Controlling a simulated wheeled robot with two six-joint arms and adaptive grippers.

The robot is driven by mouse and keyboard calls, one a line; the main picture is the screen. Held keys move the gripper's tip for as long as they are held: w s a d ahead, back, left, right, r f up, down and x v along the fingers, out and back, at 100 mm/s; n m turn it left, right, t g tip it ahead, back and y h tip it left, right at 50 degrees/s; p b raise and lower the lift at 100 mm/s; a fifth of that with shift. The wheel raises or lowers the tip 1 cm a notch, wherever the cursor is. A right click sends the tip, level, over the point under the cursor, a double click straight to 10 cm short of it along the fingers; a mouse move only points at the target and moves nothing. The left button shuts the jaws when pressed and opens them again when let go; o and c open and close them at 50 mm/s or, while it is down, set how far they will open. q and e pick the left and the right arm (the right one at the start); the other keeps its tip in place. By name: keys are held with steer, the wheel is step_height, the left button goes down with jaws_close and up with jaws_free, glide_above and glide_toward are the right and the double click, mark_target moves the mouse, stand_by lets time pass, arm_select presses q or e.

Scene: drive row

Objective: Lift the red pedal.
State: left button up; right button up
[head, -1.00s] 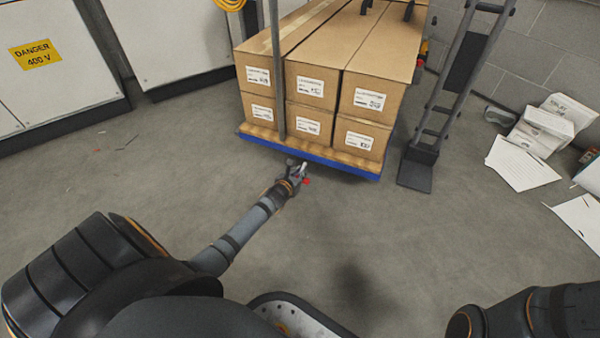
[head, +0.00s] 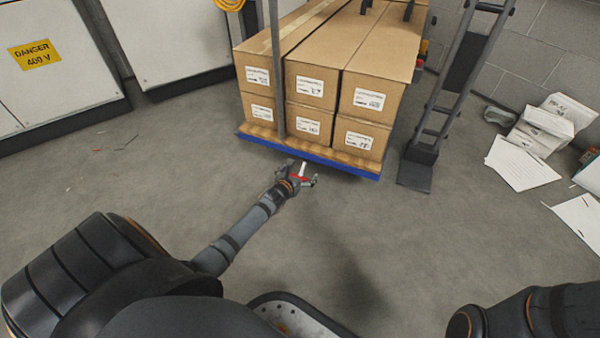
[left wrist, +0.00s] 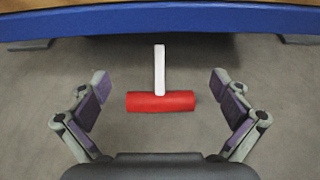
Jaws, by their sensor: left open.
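The red pedal (left wrist: 161,102) is a short red bar on a white stem (left wrist: 159,68) that runs toward the blue edge of the cart (left wrist: 160,20). In the left wrist view it lies between the two open fingers of my left gripper (left wrist: 163,100), with a gap on both sides. In the head view my left gripper (head: 304,179) is low in front of the loaded cart, and the red pedal (head: 299,179) shows partly between its fingers. My right gripper is out of view; only part of my right arm shows at the lower right.
The cart's blue deck (head: 328,164) carries several cardboard boxes (head: 318,80). A dark ladder-like frame (head: 455,90) stands to its right. Papers (head: 522,160) lie on the floor at the right. Grey cabinets (head: 170,40) stand at the left. The floor before the cart is clear.

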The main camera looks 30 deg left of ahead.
arm_select(q)
steer(key=shift+s, duration=0.1)
steer(key=v, duration=1.2)
steer(key=shift+d, duration=0.1)
